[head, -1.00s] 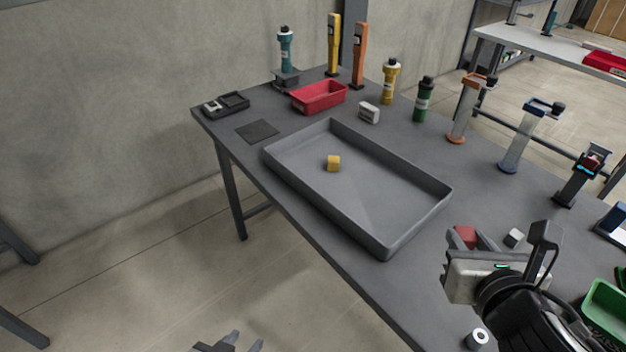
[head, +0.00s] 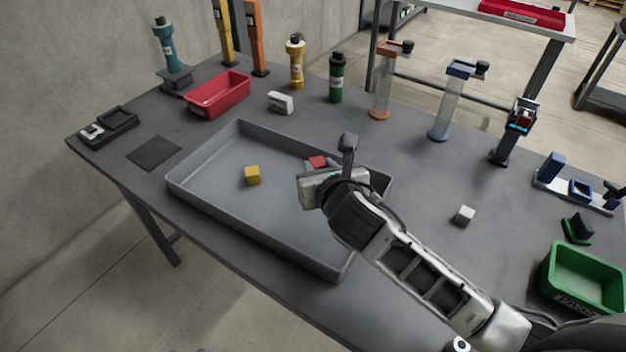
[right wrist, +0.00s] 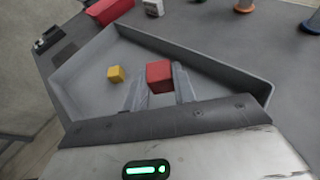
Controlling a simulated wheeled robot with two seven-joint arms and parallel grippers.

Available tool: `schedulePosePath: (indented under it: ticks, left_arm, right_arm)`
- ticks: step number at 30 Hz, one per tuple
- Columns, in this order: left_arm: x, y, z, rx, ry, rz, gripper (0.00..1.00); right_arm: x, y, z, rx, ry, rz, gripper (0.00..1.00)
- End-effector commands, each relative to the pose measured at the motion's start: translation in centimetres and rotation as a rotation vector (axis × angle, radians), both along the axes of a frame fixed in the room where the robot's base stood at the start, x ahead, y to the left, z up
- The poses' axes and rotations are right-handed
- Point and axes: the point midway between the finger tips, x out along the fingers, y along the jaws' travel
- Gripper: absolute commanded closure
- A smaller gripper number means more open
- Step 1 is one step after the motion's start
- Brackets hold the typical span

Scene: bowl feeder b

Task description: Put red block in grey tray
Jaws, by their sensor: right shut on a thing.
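The red block (head: 317,162) is held between the fingers of my right gripper (head: 315,168), over the right part of the grey tray (head: 300,251). In the right wrist view the red block (right wrist: 159,76) sits between the two fingertips (right wrist: 158,88), with the tray (right wrist: 88,57) behind and below it. I cannot tell the exact height of the block above the tray floor. A yellow block (head: 252,175) lies inside the tray, left of the gripper. My left gripper is out of the head view.
A red bin (head: 218,95) and a small white box (head: 280,102) stand behind the tray. A white cube (head: 464,215) lies on the table (head: 420,180) to the right. A green bin (head: 582,280) is at the far right. Several bottles and tubes line the back.

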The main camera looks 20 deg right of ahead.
Motion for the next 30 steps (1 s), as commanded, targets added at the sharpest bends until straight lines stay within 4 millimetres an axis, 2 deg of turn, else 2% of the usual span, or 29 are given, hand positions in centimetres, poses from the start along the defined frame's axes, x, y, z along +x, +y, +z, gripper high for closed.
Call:
schedulePosePath:
  ticks: [3,9,14,19,30]
  left_arm:
    - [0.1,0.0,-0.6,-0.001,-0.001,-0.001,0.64]
    - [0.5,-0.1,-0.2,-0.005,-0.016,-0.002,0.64]
    - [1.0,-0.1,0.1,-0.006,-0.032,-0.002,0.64]
    - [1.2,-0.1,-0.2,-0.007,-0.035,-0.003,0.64]
    - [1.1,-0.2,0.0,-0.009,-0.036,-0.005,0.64]
  right_arm:
    - [2.1,-0.5,-2.6,0.001,0.003,-0.001,0.95]
    - [4.3,-1.0,-5.1,0.001,0.000,0.000,0.95]
    - [5.0,-1.2,-6.1,0.001,0.000,0.000,0.95]
    - [5.1,-1.2,-8.6,0.004,0.004,0.001,0.95]
    - [5.1,-1.2,-9.2,0.000,0.000,0.002,0.95]
